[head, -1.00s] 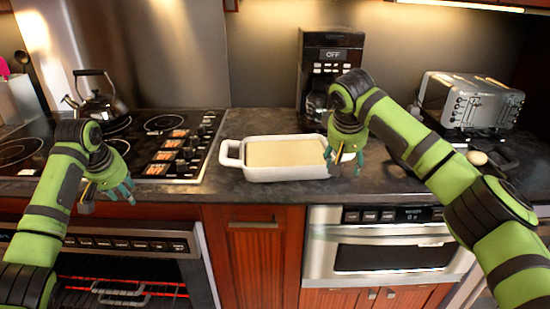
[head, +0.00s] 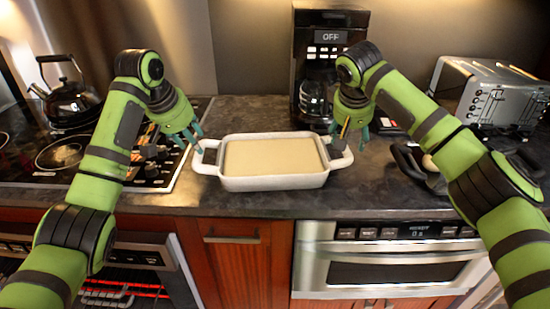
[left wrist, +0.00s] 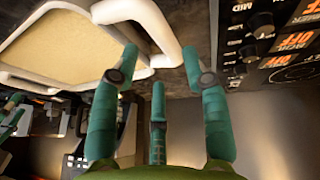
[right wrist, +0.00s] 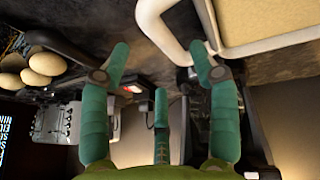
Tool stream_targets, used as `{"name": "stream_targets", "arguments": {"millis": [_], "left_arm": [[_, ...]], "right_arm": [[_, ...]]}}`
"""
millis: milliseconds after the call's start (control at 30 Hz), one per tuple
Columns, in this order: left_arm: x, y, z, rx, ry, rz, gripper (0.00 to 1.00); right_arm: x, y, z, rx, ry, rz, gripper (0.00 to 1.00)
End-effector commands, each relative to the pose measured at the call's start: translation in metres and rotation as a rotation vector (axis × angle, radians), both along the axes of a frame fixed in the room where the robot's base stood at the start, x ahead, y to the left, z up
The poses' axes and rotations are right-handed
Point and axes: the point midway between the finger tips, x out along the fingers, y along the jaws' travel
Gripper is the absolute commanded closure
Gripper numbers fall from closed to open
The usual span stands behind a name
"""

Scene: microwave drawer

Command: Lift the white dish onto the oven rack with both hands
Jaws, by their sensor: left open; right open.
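The white dish (head: 275,183) with a flat pale filling sits on the dark countertop. Its left handle (left wrist: 172,42) shows in the left wrist view, and its right handle (right wrist: 150,20) in the right wrist view. My left gripper (head: 196,138) is open at the left handle, its fingers spread around the handle's end. My right gripper (head: 347,136) is open at the right handle, fingers spread on either side. I cannot tell whether any finger touches. The oven rack (head: 112,296) shows at the lower left, in the open oven with a glowing red element; my left arm partly covers it.
The stove (head: 62,155) with a black kettle (head: 68,97) is at the left. A coffee maker (head: 328,60) stands behind the dish, a toaster (head: 500,95) at the right. A dark pan with eggs (right wrist: 45,64) sits right of the dish. A microwave drawer (head: 390,262) is below.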

Motion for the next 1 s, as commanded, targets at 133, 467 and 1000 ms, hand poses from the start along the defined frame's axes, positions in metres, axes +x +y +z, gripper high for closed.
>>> {"name": "stream_targets", "arguments": {"millis": [133,467,1000], "left_arm": [[0.001,0.0,-0.002,0.001,0.001,0.001,0.54],[0.016,-0.006,-0.04,0.001,0.004,0.002,0.54],[0.027,-0.012,-0.065,0.001,0.0,0.0,0.54]], "right_arm": [[0.001,0.0,-0.002,0.0,0.0,0.0,0.39],[0.016,-0.007,-0.039,-0.001,0.003,-0.002,0.39],[0.027,-0.012,-0.064,0.0,0.0,0.0,0.39]]}}
